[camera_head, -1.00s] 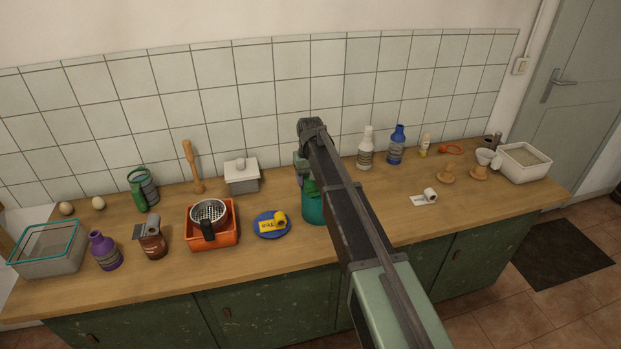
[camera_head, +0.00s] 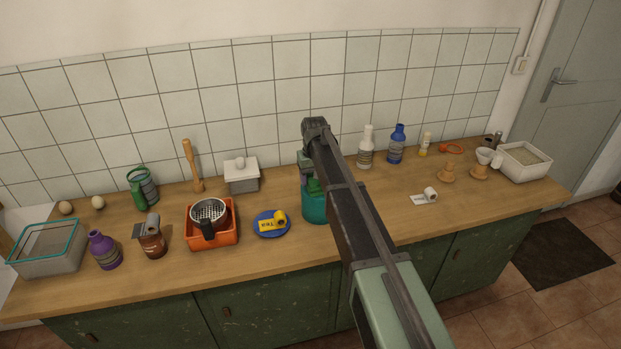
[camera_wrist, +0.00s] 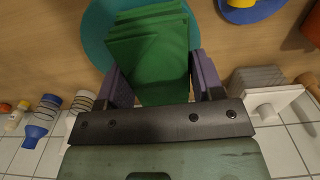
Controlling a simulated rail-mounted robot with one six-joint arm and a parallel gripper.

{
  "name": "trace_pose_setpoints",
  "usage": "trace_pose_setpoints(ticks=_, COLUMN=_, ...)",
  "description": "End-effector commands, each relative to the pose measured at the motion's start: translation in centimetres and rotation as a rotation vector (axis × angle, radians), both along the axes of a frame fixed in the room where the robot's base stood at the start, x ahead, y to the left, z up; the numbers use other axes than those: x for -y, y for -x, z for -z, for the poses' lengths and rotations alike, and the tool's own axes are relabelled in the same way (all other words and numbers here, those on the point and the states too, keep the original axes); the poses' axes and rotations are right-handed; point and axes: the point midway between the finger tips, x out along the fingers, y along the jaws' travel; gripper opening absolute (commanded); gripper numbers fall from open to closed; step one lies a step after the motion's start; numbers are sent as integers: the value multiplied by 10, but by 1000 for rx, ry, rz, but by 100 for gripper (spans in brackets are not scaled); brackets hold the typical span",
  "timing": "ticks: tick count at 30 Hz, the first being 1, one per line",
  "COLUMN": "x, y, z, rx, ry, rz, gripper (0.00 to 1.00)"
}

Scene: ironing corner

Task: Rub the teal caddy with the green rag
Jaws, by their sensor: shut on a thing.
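The teal caddy (camera_head: 314,209) stands on the wooden counter near its middle, partly hidden behind my arm. It also shows in the wrist view (camera_wrist: 96,32) as a round teal shape behind the rag. The green rag (camera_wrist: 150,55) is folded in layers and held between the two fingers of my gripper (camera_wrist: 155,85). In the head view the rag (camera_head: 314,187) is at the top of the caddy, overlapping it. I cannot tell whether rag and caddy touch. My gripper is shut on the rag.
Left of the caddy are a blue plate (camera_head: 272,232) with a yellow labelled thing, an orange bin (camera_head: 228,236) and a white lidded box (camera_head: 242,181). A white bottle (camera_head: 366,150) and a blue bottle (camera_head: 397,146) stand at the right back.

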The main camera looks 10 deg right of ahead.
Motion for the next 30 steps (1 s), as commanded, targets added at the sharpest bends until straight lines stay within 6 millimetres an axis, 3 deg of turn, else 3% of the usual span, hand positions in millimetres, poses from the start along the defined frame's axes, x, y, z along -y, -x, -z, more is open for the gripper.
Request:
trace_pose_setpoints(ticks=24, x=35, y=-4, z=3, rx=0, ry=0, rz=0, gripper=38)
trace_pose_setpoints(ticks=30, x=35, y=-4, z=3, rx=0, ry=1, rz=-1, gripper=38)
